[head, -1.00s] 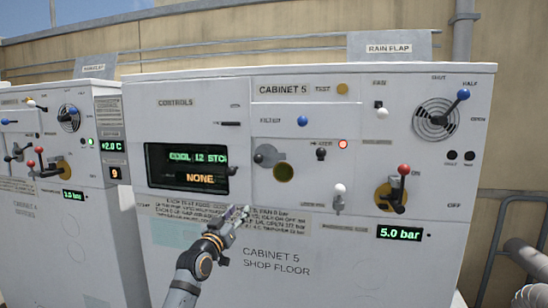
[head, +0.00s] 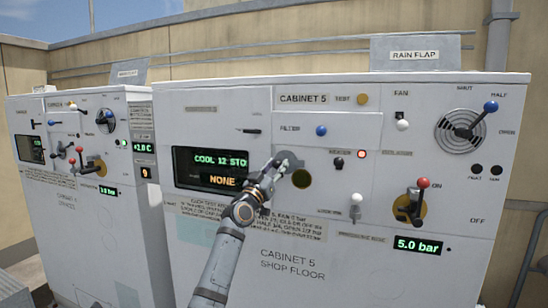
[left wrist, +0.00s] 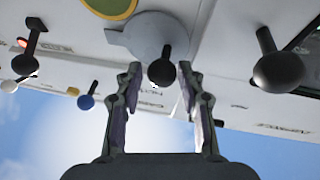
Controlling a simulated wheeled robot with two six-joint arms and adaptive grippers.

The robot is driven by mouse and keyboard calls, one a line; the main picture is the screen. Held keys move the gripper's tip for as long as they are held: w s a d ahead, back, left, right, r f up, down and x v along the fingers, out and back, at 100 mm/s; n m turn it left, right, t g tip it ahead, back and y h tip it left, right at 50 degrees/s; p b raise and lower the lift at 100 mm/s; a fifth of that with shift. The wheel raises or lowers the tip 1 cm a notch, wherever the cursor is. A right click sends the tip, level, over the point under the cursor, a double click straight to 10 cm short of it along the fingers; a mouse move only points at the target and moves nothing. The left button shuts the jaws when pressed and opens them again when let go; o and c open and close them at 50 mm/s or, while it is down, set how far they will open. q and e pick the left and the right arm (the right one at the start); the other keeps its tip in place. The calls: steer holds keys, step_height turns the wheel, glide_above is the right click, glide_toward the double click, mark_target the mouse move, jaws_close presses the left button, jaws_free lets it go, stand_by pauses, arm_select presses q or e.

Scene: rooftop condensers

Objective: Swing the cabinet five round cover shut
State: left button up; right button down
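Cabinet 5 (head: 345,262) faces me. Its round grey cover (head: 293,160) sits up and left of a round olive-yellow port (head: 301,180), which is uncovered. In the left wrist view the cover (left wrist: 140,38) carries a dark round knob (left wrist: 162,70), and part of the yellow port (left wrist: 110,5) shows at the top edge. My left gripper (head: 277,167) is at the cover and hides part of it in the head view. In the left wrist view its open fingers (left wrist: 160,75) stand either side of the knob, apart from it. My right gripper is not in view.
Close by on the panel are a display (head: 210,168), a blue filter knob (head: 321,131), a dark toggle (head: 338,163), a white-knobbed lever (head: 356,199) and a red-handled lever (head: 422,184). Another cabinet (head: 75,225) stands to the left. The air before the panel is clear.

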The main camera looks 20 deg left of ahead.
arm_select(q)
steer(key=shift+w, duration=0.4)
steer(key=shift+d+r, duration=0.1)
steer(key=shift+s, duration=0.1)
steer(key=shift+c, duration=0.8)
jaws_close()
